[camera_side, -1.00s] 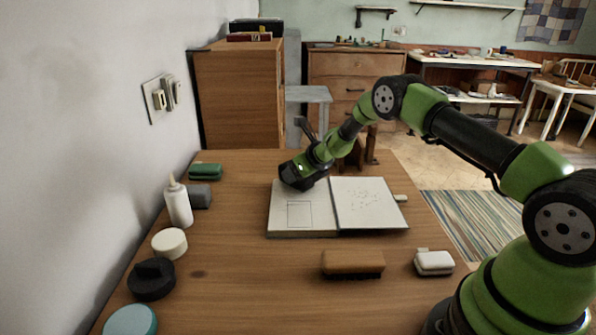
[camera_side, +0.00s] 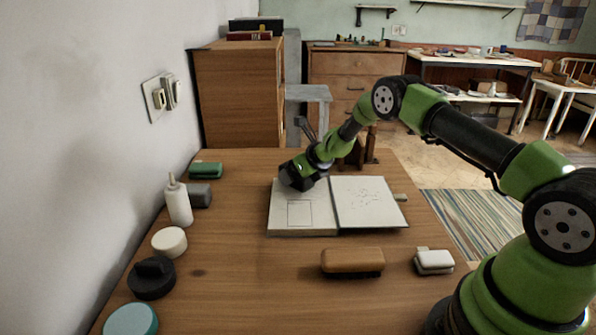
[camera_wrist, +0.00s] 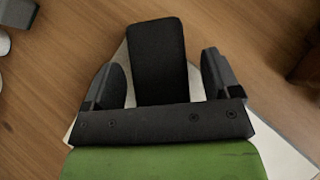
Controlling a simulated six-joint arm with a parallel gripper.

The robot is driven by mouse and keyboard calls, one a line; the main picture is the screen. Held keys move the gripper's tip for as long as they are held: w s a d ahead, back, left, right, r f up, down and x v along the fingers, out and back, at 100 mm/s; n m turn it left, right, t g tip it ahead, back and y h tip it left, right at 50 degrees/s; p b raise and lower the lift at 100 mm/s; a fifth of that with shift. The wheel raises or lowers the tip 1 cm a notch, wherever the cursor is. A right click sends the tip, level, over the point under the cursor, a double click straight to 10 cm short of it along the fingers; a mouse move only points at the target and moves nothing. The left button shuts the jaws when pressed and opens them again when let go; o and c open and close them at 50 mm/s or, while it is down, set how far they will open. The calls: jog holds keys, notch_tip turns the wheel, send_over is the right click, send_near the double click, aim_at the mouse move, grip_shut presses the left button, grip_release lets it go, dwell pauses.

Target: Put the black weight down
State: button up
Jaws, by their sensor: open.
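The black weight (camera_wrist: 157,50) is a dark oblong block. In the wrist view it lies between the two fingers of my gripper (camera_wrist: 162,80), with a narrow pale gap showing on each side. My gripper is open around it and does not pinch it. In the side view my gripper (camera_side: 297,176) is low at the far left corner of an open book (camera_side: 300,222), and I cannot clearly tell the weight from the dark gripper there. The weight's near end is hidden behind the gripper body in the wrist view.
A brown brush (camera_side: 352,261) and a white case (camera_side: 434,262) lie nearer. Along the wall stand a white bottle (camera_side: 179,203), grey block (camera_side: 200,195), green item (camera_side: 206,170), white disc (camera_side: 169,242), black knobbed disc (camera_side: 152,279) and teal disc (camera_side: 131,320). The table (camera_side: 235,250) left of the book is clear.

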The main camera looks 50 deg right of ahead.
jog(key=shift+v, duration=5)
jog(key=s+a+r+n+y, duration=0.2)
jog(key=s+a+r+n, duration=0.1)
jog(key=a+r+n, duration=0.5)
jog(key=s+a+r+n+y, duration=0.35)
jog(key=a+r+n, duration=0.3)
jog(key=r, duration=0.35)
jog(key=s+a+r+n+g, duration=0.1)
jog(key=s+a+r+n, duration=0.1)
jog(key=s+n, duration=0.3)
jog(key=s+a+r+n, duration=0.2)
jog(key=s+n, duration=0.2)
jog(key=s, duration=0.2)
jog(key=s+d+f+n+h, duration=0.1)
jog(key=s+d+n+h, duration=0.1)
jog(key=s+n, duration=0.6)
jog(key=s+h, duration=0.1)
jog(key=s, duration=0.2)
jog(key=shift+f+g, duration=0.25)
jog(key=shift+g, duration=0.15)
jog(key=shift+n+h, duration=0.25)
